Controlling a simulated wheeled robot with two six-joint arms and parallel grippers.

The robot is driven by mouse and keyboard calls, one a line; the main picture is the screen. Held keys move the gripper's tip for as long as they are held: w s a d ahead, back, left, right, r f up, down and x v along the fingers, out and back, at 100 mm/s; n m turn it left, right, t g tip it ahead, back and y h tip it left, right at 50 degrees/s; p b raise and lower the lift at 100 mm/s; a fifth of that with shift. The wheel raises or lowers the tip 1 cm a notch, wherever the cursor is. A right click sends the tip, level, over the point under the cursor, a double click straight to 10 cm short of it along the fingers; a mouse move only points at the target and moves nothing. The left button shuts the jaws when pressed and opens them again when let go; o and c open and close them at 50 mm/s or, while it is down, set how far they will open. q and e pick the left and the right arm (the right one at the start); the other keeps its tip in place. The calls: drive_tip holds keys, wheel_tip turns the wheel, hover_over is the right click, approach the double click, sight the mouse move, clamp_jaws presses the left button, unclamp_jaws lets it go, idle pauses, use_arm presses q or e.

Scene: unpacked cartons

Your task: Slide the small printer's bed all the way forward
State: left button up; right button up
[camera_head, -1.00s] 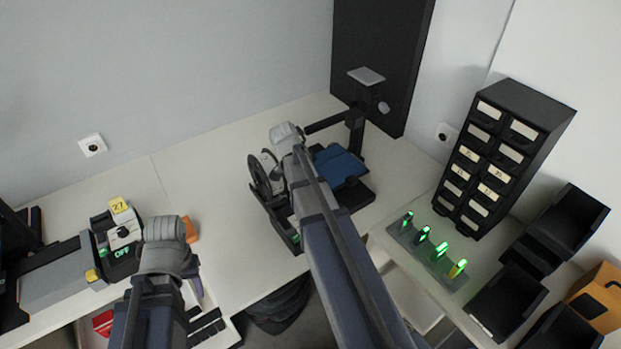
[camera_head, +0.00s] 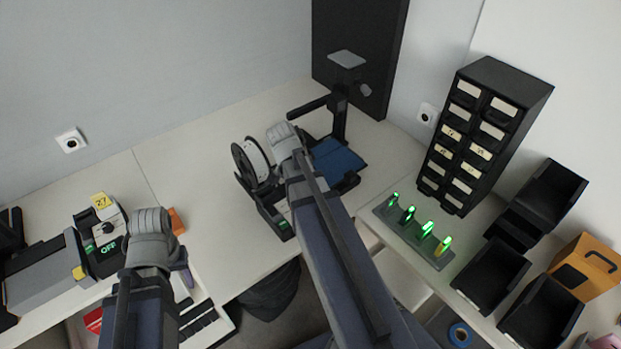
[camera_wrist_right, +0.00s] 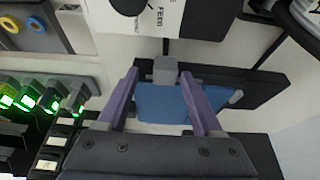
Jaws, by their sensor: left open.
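The small printer (camera_head: 279,222) stands on the white bench, with a dark frame and a white spool (camera_head: 250,160) at its left. Its blue bed (camera_head: 338,158) shows to the right of my right arm, which covers part of the printer. In the right wrist view the blue bed (camera_wrist_right: 160,103) has a grey tab (camera_wrist_right: 165,70) at its edge. My right gripper (camera_wrist_right: 160,73) is open, with one purple finger on each side of the tab and small gaps visible. My left gripper (camera_head: 186,277) is open over the bench's front left, mostly hidden by its wrist.
A labelled machine (camera_head: 103,235) stands at the left. At the right are a rack of green-lit devices (camera_head: 415,232), a black drawer cabinet (camera_head: 485,130), black bins (camera_head: 490,277) and an orange box (camera_head: 590,275). The bench between left machine and printer is mostly clear.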

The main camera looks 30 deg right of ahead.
drive_tip(key=p+v, duration=0.7)
drive_tip(key=shift+a+r, duration=0.2)
drive_tip(key=shift+r, duration=0.15)
idle(0.5)
drive_tip(key=s+a+f+n+y+b, duration=0.1)
drive_tip(key=s+a+f+n, duration=0.1)
drive_tip(key=a+n, duration=0.5)
drive_tip(key=s+a+f+n+y+b, duration=0.1)
drive_tip(key=s+a+f+n+b, duration=0.1)
drive_tip(key=a+n, duration=0.5)
drive_tip(key=s+a+f+n+y+b, duration=0.1)
drive_tip(key=s+a+n, duration=0.3)
drive_tip(key=a, duration=1)
drive_tip(key=f+n, duration=0.1)
drive_tip(key=n, duration=0.2)
drive_tip(key=shift+s+g, duration=0.3)
drive_tip(key=shift+s, duration=0.05)
drive_tip(key=shift+f, duration=0.15)
